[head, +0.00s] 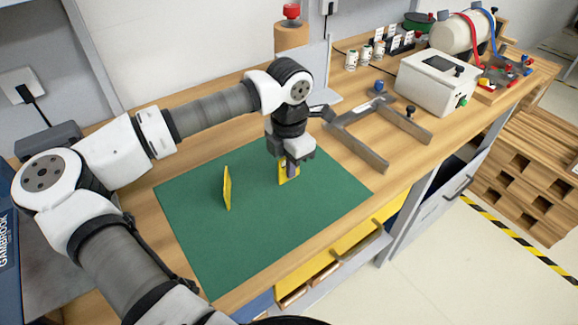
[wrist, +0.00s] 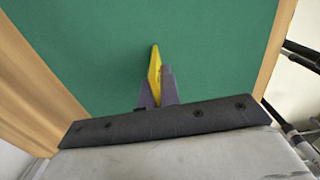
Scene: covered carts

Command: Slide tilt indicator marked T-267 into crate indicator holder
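My gripper (head: 291,172) points down over the green mat, its fingers shut on a small yellow plate (head: 283,178). In the wrist view the yellow plate (wrist: 155,70) stands edge-on between the two grey fingers (wrist: 157,92), its tip reaching past them. I cannot tell whether the plate touches the mat. A second thin yellow plate (head: 227,188) stands upright on the mat, left of my gripper and apart from it. No T-267 marking is readable on either plate. I cannot make out a crate with an indicator holder for certain.
The green mat (head: 265,235) lies on the wooden bench (head: 400,155). A grey bracket-like frame (head: 358,148) lies right of the mat. A white box device (head: 435,82), a cylinder (head: 462,36) and small jars (head: 365,55) stand farther right. The mat's front part is clear.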

